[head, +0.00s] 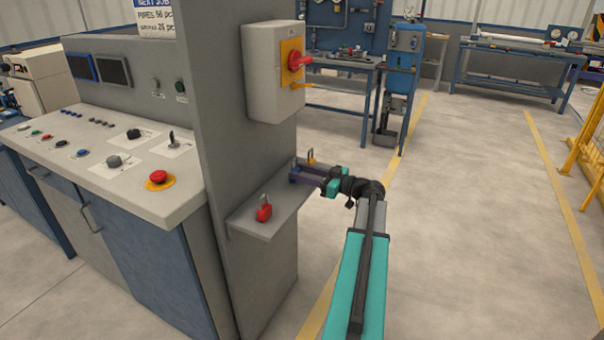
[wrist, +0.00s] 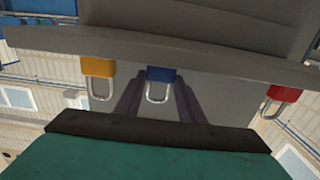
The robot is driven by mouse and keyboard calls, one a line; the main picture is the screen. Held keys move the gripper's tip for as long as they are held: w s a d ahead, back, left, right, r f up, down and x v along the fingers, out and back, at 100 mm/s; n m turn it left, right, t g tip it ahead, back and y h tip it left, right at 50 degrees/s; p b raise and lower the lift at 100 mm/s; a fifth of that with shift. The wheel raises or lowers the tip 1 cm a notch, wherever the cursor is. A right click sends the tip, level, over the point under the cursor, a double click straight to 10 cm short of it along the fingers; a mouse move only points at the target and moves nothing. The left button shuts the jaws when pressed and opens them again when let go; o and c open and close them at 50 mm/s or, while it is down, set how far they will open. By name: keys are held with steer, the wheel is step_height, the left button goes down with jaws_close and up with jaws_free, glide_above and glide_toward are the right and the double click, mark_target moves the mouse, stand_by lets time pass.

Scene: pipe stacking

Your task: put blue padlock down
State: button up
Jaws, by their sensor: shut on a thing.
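My gripper (head: 296,175) reaches over the small grey shelf (head: 243,222) on the side of the grey column. It is shut on the blue padlock (wrist: 161,75), which sits between the two dark fingers in the wrist view, its shackle clear. The wrist view appears upside down, with the shelf (wrist: 200,48) across the top. The padlock is upright at the shelf; whether it touches the surface I cannot tell. In the head view the fingers mostly hide it.
A red padlock (head: 264,213) stands on the near part of the shelf. A yellow padlock (wrist: 98,67) stands on the other side of the blue one, close by. Shelf room shows between blue and red.

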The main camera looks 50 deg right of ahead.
steer(key=shift+f, duration=0.15)
steer(key=o, duration=1.1)
steer(key=shift+r, duration=0.3)
steer(key=v, duration=1.2)
steer(key=shift+f, duration=0.2)
steer(key=shift+s, duration=0.15)
